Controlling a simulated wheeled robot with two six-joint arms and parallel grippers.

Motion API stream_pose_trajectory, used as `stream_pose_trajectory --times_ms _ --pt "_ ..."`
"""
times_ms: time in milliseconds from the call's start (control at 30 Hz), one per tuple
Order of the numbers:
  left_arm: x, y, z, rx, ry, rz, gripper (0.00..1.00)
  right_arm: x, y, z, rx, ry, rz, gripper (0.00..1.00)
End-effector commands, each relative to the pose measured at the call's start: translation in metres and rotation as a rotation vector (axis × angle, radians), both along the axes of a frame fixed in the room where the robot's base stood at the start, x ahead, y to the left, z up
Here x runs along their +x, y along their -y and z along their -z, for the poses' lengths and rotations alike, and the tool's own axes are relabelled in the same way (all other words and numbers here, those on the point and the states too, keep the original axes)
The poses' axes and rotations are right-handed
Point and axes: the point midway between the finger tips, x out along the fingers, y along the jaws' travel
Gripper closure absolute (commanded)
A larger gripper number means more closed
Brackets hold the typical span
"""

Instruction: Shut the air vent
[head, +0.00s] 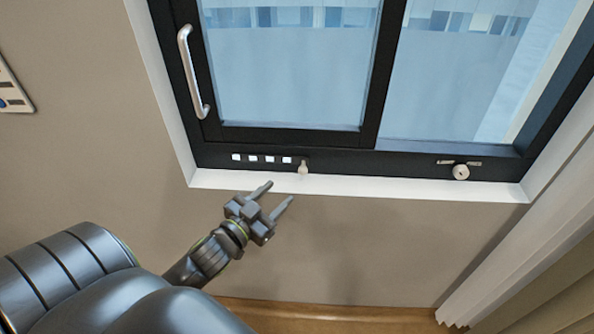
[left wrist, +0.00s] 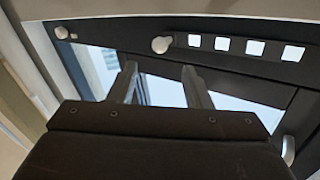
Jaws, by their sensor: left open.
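The air vent is a row of several small bright slots (head: 262,158) in the dark lower frame of the window. A pale round knob (head: 302,167) sits just right of the slots in the head view. The slots (left wrist: 243,46) and the knob (left wrist: 161,44) also show in the left wrist view, upside down; the slots look uncovered. My left gripper (head: 278,192) is open and empty, just below the knob and the white sill, apart from the knob. In the left wrist view its fingertips (left wrist: 159,69) point toward the knob. My right gripper is not in view.
A second round knob (head: 461,172) is on the right of the lower frame. A silver handle (head: 193,72) is on the left sash. The white sill (head: 400,188) edges the window. A pale curtain (head: 530,220) hangs at right. The wall below is clear.

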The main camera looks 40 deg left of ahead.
Motion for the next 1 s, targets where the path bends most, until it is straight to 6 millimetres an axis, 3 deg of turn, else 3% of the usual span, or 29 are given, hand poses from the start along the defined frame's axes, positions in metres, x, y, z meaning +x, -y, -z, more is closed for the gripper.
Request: stream_pose_trajectory --times_ms 500,700,1000 --pt "0.074 0.003 0.000 0.000 0.001 -0.001 0.55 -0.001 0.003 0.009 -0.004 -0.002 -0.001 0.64" --pt "0.085 0.003 0.000 0.000 0.001 -0.001 0.55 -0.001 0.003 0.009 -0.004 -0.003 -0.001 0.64" --pt "0.086 0.003 0.000 0.000 0.000 -0.001 0.57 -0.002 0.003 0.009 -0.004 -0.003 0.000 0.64"
